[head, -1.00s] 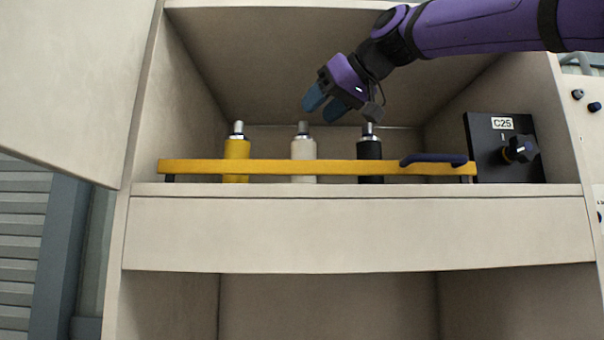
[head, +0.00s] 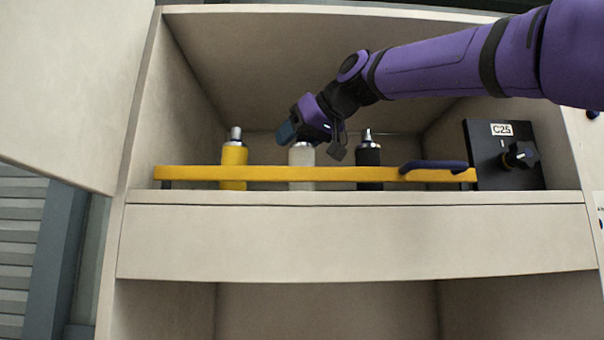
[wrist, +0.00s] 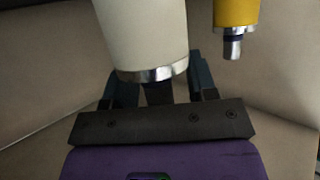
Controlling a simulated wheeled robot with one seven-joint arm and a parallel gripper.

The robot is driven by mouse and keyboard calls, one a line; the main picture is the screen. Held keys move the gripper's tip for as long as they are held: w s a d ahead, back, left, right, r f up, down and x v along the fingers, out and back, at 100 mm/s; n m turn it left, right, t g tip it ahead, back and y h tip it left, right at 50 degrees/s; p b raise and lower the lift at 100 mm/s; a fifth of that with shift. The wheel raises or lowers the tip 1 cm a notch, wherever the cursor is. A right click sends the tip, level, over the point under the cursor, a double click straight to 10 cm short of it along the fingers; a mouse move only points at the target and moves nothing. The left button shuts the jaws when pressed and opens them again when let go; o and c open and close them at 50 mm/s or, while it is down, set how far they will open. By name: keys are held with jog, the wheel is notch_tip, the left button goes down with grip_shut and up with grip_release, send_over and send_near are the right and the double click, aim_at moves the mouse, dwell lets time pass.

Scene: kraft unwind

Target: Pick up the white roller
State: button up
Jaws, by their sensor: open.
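The white roller (head: 302,156) stands upright in the middle of the shelf, behind the yellow bar. Its top is hidden by my gripper (head: 288,132) in the head view. In the wrist view the white roller (wrist: 143,35) is large, and its metal-ringed end lies between the two blue fingers of my gripper (wrist: 160,85). The fingers are apart, one to each side of the roller's end. I cannot tell whether they touch it.
A yellow roller (head: 234,162) stands to the left and a black roller (head: 368,158) to the right. The yellow bar (head: 270,174) with a dark handle (head: 433,166) runs across the front. A black panel labelled C25 (head: 503,155) with a knob stands at the right.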

grip_shut()
dwell(0.3)
